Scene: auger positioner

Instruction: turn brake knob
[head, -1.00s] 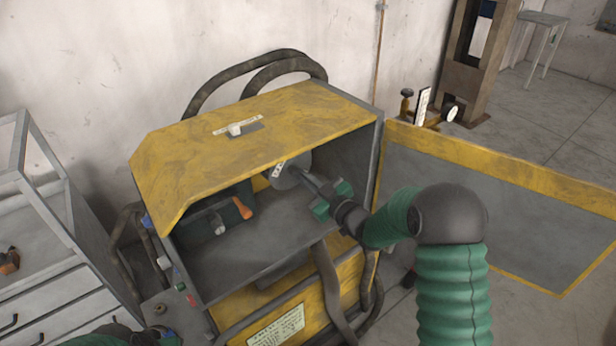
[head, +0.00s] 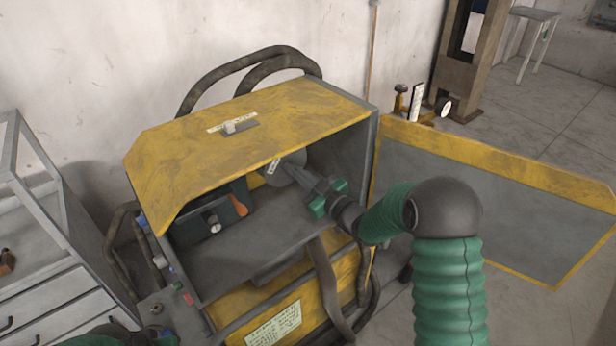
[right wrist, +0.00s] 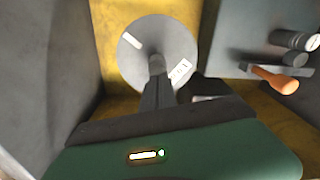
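A round grey disc (head: 284,168) with a small white label stands inside the yellow-topped cabinet (head: 250,130); it also shows in the right wrist view (right wrist: 135,60). A short stub knob (right wrist: 156,64) sticks out from its middle. I take this for the brake knob. My right gripper (head: 298,178) reaches in from the right. Its dark fingers (right wrist: 157,90) are close together and meet the stub, seemingly shut on it; they hide part of it. My left gripper is not in view; only a green piece of that arm shows at the bottom left.
An orange-handled lever (head: 238,206) and a pale round knob (head: 214,224) sit on a dark box left of the disc. The cabinet's side wall is close to my right arm. Thick hoses (head: 330,275) hang in front. An open yellow-framed panel (head: 500,210) stands on the right.

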